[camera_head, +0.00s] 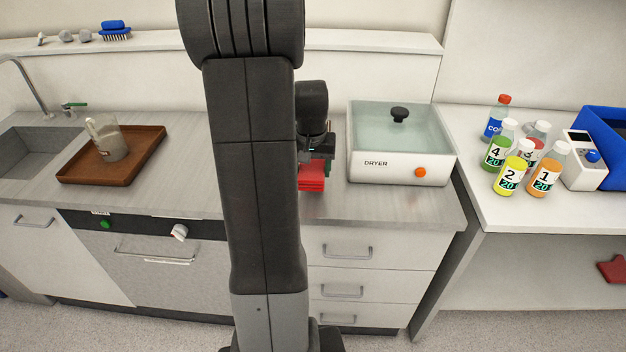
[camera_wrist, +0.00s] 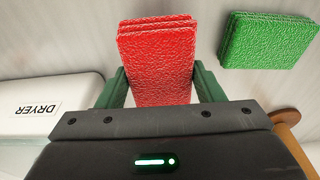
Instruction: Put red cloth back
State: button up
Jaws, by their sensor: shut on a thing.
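A red folded cloth (camera_head: 312,177) is held in my gripper over the counter to the left of the dryer. In the wrist view the red cloth (camera_wrist: 158,55) sticks out between the green fingers of my gripper (camera_wrist: 160,88), which is shut on it. In the head view my gripper (camera_head: 316,160) is partly hidden by my arm. A green folded cloth (camera_wrist: 267,40) lies on the counter beside the red one in the wrist view; my arm hides it in the head view. I cannot tell whether the red cloth touches the counter.
The dryer (camera_head: 385,165), with a glass lid and black knob, stands close on the right. A brown tray (camera_head: 75,172) with a beaker (camera_head: 108,140) is at the left by the sink (camera_head: 35,145). Several juice bottles (camera_head: 510,178) and a blue bin (camera_head: 606,125) stand on the right table.

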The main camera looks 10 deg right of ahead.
aim_at(312, 174)
jog(key=shift+f, duration=1.95)
jog(key=shift+f, duration=0.2)
jog(key=o, duration=1)
jog(key=shift+r, duration=0.1)
jog(key=r, duration=0.4)
jog(key=s+r, duration=0.1)
jog(key=r, duration=0.7)
jog(key=shift+s+a, duration=0.25)
jog(key=shift+s, duration=0.15)
